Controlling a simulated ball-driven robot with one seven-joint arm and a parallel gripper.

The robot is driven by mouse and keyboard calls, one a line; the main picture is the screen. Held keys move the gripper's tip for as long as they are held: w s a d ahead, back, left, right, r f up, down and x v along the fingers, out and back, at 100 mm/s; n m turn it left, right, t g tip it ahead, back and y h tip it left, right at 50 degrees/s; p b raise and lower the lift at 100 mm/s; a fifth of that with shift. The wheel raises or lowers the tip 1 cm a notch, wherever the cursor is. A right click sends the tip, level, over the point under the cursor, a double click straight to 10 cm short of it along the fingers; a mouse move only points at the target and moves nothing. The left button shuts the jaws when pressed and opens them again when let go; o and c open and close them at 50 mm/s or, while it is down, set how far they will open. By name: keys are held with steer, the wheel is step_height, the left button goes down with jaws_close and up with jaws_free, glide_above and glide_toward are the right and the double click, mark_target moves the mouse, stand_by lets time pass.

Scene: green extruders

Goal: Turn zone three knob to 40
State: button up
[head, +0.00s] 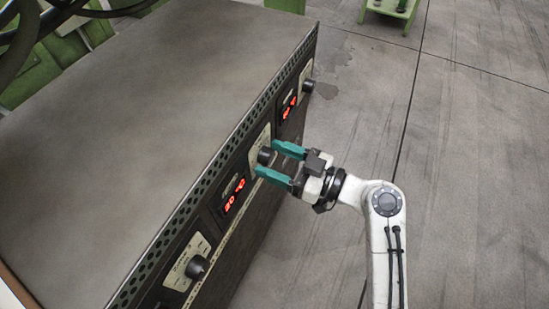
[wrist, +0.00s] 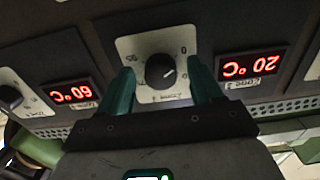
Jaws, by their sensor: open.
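The zone three knob (wrist: 160,70) is a round black knob on a pale plate marked "Zone 3", which appears upside down in the wrist view. Its white pointer mark faces right and slightly down there. The knob also shows in the head view (head: 266,156). My gripper (head: 267,159) is open, with one teal finger on each side of the knob. I cannot tell whether the fingers touch it. The red zone three display (wrist: 248,66) appears to read 20 °C, upside down.
Another display (wrist: 72,92) appears to read 60 °C, beside another black knob (wrist: 9,97). Further along the panel is a nearer knob (head: 197,267) and a farther knob (head: 308,86). The grey cabinet (head: 130,110) fills the left; open concrete floor (head: 470,180) lies right.

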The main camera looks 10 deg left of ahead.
steer(key=shift+a, duration=0.3)
steer(key=shift+c, duration=0.5)
steer(key=c, duration=1)
steer(key=shift+o, duration=0.2)
steer(key=shift+m+p, duration=0.3)
steer(key=shift+m, duration=0.1)
steer(key=m+p, duration=0.3)
steer(key=m, duration=0.2)
steer(key=shift+r+m+p, duration=0.15)
steer(key=shift+m+p, duration=0.15)
steer(key=m+p, duration=0.3)
steer(key=m, duration=0.2)
steer(key=shift+m, duration=0.3)
